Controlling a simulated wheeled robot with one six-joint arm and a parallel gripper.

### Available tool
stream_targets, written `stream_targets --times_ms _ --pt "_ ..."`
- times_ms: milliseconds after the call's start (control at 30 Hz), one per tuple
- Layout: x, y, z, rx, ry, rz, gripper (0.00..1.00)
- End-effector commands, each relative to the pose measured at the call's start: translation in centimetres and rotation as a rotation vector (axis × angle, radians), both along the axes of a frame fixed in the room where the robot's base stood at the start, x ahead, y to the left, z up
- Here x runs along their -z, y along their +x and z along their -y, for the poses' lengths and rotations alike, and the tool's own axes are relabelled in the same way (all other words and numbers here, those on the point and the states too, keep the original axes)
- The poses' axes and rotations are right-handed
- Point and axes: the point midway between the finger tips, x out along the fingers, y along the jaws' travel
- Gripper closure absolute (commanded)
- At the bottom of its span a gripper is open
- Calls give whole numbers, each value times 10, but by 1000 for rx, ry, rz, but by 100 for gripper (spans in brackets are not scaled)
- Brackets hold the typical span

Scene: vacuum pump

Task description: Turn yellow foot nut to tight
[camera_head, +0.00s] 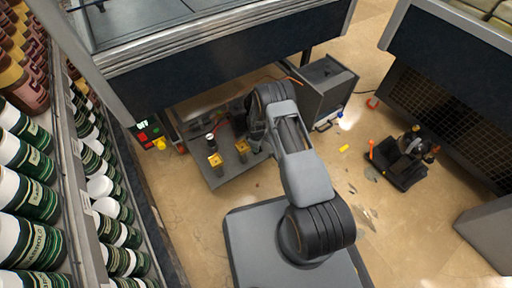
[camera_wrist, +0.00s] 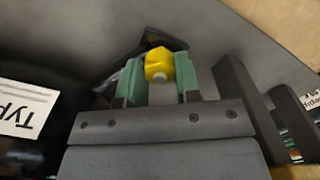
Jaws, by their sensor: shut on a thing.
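In the wrist view, a yellow foot nut (camera_wrist: 159,66) with a pale round stud end sits between the two green fingers of my gripper (camera_wrist: 161,82). The fingers are shut on it from both sides. Which of the yellow nuts it is cannot be told from the head view, where my arm hides the gripper. In the head view, two yellow nuts show on the grey plate, one nearer (camera_head: 215,160) and one further right (camera_head: 242,147).
A grey box (camera_head: 325,88) stands behind my arm under the cabinet. A black device (camera_head: 404,160) with orange parts stands on the floor at right. Shelves of bottles (camera_head: 28,185) line the left. Small debris (camera_head: 371,172) lies on the floor at right.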

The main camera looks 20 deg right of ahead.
Motion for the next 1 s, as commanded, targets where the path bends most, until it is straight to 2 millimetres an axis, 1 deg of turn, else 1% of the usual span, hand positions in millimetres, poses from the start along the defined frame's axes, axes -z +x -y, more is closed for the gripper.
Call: stream_targets --times_ms 200,500,767,1000 --pt "1 -1 2 167 -1 -2 93" --pt "1 -1 1 314 -1 -3 93" --pt "1 -1 1 366 -1 -3 93" --pt "0 -1 1 374 -1 -3 93"
